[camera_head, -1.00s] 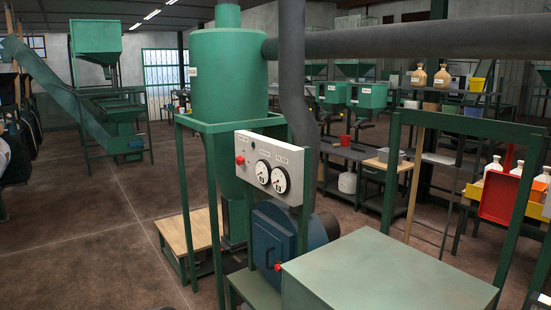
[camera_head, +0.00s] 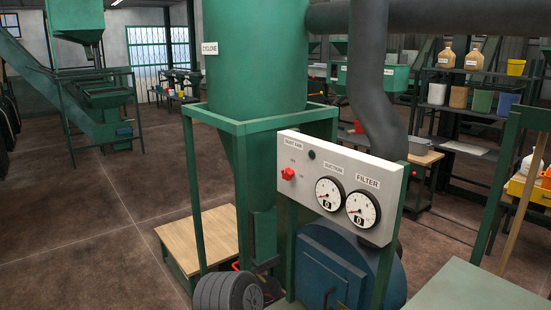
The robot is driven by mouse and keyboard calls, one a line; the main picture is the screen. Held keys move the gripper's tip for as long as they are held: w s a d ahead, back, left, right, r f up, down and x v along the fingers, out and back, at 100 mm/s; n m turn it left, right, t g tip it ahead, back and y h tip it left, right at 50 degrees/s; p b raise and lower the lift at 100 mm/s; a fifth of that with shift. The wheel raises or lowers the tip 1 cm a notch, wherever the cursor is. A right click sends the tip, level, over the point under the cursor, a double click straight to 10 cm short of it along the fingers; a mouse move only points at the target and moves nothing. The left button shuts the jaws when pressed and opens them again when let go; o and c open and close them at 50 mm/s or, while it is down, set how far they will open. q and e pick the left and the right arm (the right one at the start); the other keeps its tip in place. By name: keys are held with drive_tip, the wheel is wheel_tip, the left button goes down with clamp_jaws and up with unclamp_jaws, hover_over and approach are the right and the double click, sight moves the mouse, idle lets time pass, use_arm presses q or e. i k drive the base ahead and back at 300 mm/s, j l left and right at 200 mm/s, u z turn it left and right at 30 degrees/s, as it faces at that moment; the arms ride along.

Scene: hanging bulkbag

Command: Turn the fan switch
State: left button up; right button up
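The fan switch (camera_head: 288,173) is a small red knob at the left end of a pale grey control panel (camera_head: 330,160). A label above it seems to read "DUST FAN", with tiny position marks around the knob. Which way the knob is turned is too small to tell. To its right are a dark round button or lamp (camera_head: 312,154) and two white dials, suction (camera_head: 329,194) and filter (camera_head: 363,210). Neither of my grippers is in view.
A green cyclone (camera_head: 255,60) on a green frame stands behind the panel. A blue fan housing (camera_head: 335,270) sits below it. A green flat top (camera_head: 470,290) fills the lower right. A wooden platform (camera_head: 205,240) lies to the left. The space before the panel looks clear.

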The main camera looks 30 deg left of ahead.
sight(288, 174)
drive_tip(key=i+j, duration=0.15)
drive_tip(key=j, duration=0.2)
drive_tip(key=i+j, duration=0.1)
drive_tip(key=j, duration=0.3)
drive_tip(key=i+j, duration=0.15)
drive_tip(key=j, duration=0.2)
drive_tip(key=i+j, duration=0.1)
drive_tip(key=j, duration=0.25)
